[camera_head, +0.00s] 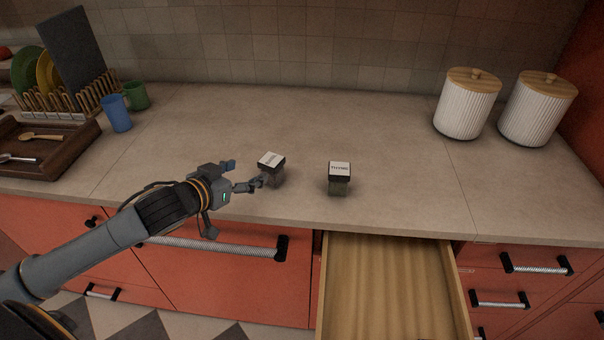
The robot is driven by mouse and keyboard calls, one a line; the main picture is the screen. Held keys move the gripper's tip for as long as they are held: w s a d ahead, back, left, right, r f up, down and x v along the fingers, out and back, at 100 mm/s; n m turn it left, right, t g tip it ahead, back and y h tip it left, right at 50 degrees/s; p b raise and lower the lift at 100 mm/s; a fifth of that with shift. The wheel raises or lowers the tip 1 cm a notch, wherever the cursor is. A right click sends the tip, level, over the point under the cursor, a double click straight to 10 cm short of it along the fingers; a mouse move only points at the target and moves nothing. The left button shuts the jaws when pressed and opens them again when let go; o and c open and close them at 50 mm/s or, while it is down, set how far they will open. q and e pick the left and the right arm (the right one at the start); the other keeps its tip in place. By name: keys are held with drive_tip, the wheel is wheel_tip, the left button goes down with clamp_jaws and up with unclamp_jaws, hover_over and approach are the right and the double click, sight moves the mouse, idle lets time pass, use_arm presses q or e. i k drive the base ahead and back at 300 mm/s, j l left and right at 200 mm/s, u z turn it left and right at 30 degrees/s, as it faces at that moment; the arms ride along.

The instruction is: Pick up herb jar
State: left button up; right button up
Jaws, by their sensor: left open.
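The left jar (271,165) has a label too small to read. The right jar (340,178) has a label that seems to read THYME. My left gripper (240,187) is open at the left side of the left jar, with a fingertip close against its lower side; I cannot tell if it touches. Part of that jar's lower body is hidden by the finger. My right gripper is not in view.
An empty wooden drawer (390,285) stands open below the right jar. Two white ribbed canisters with wooden lids, a left one (466,106) and a right one (537,110), stand at the right. A blue mug (117,114), a green mug (137,95), a dish rack and a cutlery tray (75,150) are at the left.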

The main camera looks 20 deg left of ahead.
sight(338, 179)
drive_tip(key=i+l+u, duration=0.2)
drive_tip(key=l, duration=0.55)
drive_tip(key=l+u, duration=0.2)
drive_tip(key=l, duration=0.5)
